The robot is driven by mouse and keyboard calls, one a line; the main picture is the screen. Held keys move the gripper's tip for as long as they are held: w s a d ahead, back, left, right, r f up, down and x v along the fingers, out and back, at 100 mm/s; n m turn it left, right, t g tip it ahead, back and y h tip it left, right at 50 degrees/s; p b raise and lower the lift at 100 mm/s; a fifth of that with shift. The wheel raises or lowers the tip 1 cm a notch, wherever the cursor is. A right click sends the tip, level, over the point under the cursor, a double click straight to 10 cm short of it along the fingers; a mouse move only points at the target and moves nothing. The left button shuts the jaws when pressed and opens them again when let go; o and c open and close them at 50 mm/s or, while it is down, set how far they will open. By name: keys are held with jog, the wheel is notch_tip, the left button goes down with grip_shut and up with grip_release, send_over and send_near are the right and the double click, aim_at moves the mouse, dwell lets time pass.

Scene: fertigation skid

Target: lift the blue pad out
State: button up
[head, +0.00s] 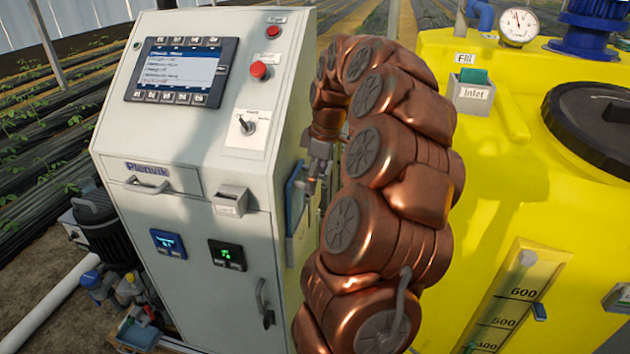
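A blue pad (294,198) stands upright at the right side of the white control cabinet (210,270). Its lower part appears to sit in a pale holder (299,243) on that side. My gripper (311,188) is small in view, right beside the pad's right edge at the end of my copper-coloured arm. I cannot tell whether its fingers touch the pad or are shut on it.
The cabinet front has a screen (180,70), a red button (259,70) and a grey pocket (230,200). My arm fills the gap between cabinet and tank.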

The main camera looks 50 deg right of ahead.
jog(key=shift+r+p, duration=0.45)
jog(key=shift+r, duration=1.55)
